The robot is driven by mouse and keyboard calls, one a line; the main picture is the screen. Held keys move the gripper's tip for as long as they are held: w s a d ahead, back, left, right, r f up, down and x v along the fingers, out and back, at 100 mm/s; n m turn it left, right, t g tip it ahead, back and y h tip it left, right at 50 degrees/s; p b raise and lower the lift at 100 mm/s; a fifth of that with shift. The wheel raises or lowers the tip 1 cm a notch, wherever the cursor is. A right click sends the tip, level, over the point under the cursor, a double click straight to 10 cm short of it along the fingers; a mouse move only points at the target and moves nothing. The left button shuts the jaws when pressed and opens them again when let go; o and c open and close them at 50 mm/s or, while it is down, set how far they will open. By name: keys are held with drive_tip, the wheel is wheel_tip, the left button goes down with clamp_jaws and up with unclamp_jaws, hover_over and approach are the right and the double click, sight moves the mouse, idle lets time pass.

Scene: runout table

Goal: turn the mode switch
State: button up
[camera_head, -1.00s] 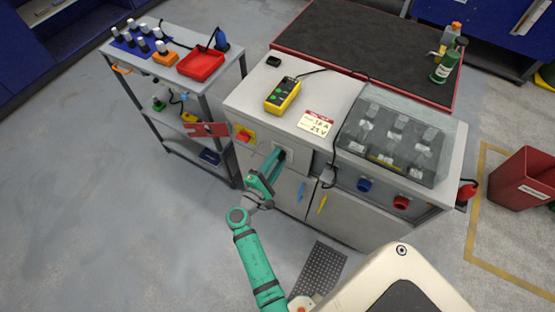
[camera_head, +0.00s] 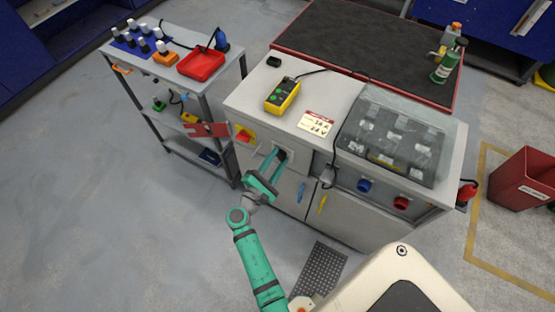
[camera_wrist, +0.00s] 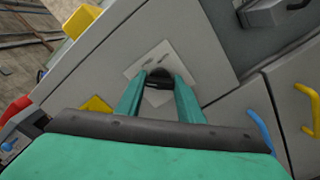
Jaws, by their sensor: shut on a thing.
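The mode switch (camera_wrist: 160,76) is a dark round knob on a light square plate (camera_wrist: 143,67) on the cabinet's front face. In the wrist view my gripper (camera_wrist: 159,82) has a finger on each side of the knob and is shut on it. In the head view my gripper (camera_head: 279,156) reaches the same plate below the cabinet top. The fingers hide part of the knob, and I cannot read its pointer position or the plate's marks.
A yellow panel with a red knob (camera_head: 244,135) sits left of the plate. Blue (camera_head: 302,193) and yellow (camera_head: 322,204) door handles are to the lower right. A grey trolley (camera_head: 207,92) stands left. A yellow-green pendant (camera_head: 283,96) lies on top. Floor at left is clear.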

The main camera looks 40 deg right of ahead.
drive_tip(key=shift+a, duration=0.1)
drive_tip(key=o, duration=1.1)
drive_tip(key=shift+c, duration=0.2)
drive_tip(key=v, duration=1)
drive_tip(key=shift+s+a, duration=0.2)
drive_tip(key=shift+a, duration=0.1)
drive_tip(key=shift+f, duration=0.1)
drive_tip(key=shift+f, duration=0.1)
